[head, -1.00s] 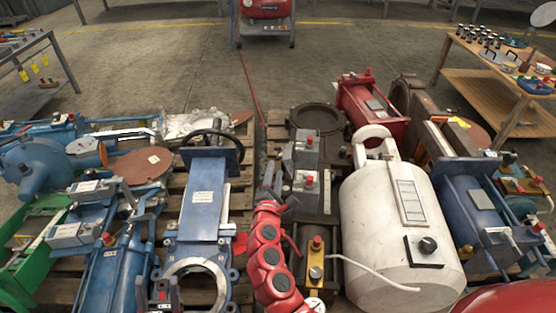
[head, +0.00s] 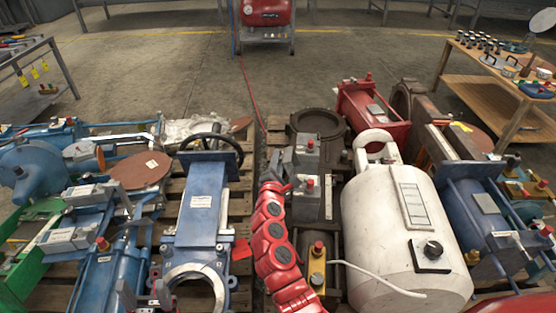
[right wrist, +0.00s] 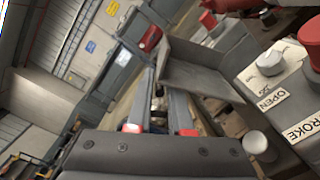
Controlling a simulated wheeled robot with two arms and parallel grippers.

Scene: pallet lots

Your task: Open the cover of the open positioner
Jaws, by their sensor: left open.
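Grey box-shaped units with red knobs stand mid-right in the head view; the near one (head: 308,198) and the far one (head: 305,152) sit on dark valve bodies. I cannot tell there which is the open positioner. In the right wrist view, a grey unit (right wrist: 283,95) at right carries the labels OPEN and STROKE, with a red knob. A tilted grey plate (right wrist: 205,77) stands beside it; I cannot tell if it is a cover. My right gripper (right wrist: 159,85) is open and empty, left of the plate. My left gripper (head: 146,297) is open at the bottom left.
A white tank (head: 375,225) stands right of my red right arm. A blue gate valve (head: 203,205) with a handwheel lies to its left. Blue actuators crowd the pallets on both sides. The concrete floor beyond is mostly clear, with a wooden table (head: 480,92) at right.

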